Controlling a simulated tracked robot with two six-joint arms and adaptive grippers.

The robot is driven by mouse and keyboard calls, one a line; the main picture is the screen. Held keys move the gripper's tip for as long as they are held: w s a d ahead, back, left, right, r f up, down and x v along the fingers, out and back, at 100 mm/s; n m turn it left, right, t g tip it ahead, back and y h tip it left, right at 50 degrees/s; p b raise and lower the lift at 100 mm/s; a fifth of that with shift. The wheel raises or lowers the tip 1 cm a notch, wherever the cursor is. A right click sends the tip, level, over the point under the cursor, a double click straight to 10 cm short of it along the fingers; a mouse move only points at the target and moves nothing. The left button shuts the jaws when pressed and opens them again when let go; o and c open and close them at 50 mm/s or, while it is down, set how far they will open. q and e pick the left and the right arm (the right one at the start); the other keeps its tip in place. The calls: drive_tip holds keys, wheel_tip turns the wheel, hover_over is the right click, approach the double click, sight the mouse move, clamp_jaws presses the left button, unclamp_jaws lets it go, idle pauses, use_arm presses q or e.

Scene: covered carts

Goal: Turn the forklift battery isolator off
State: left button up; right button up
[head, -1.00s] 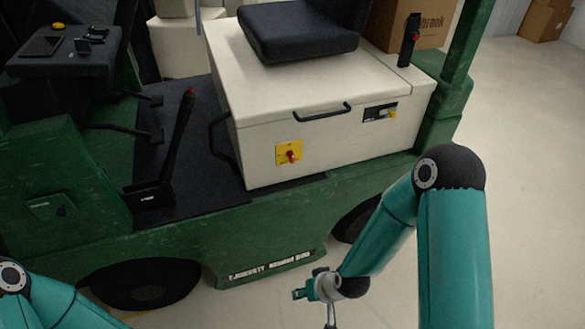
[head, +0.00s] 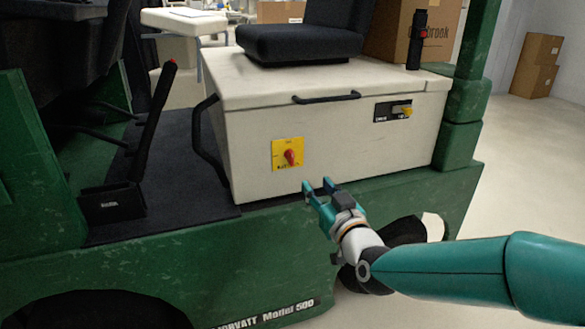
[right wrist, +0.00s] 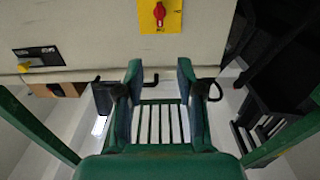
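The battery isolator is a red rotary knob (head: 290,157) on a yellow plate (head: 279,146), set in the front of the cream battery box (head: 340,148). The knob's handle looks slightly tilted in the head view; its exact setting is too small to read. The knob also shows at the top of the right wrist view (right wrist: 159,13). My right gripper (head: 317,185) is open and empty, below and to the right of the knob, apart from it. Its two spread fingers show in the right wrist view (right wrist: 160,72). My left gripper is not in view.
A black handle (head: 326,97) runs along the box's upper edge. A panel with a yellow key-like part (head: 393,110) is to the right. A black lever (head: 155,115) with a red tip stands left. The green chassis (head: 250,237) lies below. The space before the knob is clear.

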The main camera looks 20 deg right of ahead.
sight(292, 154)
drive_tip(key=w, duration=1.6)
drive_tip(key=shift+w+a+b, duration=0.3)
drive_tip(key=shift+b, duration=0.1)
clamp_jaws()
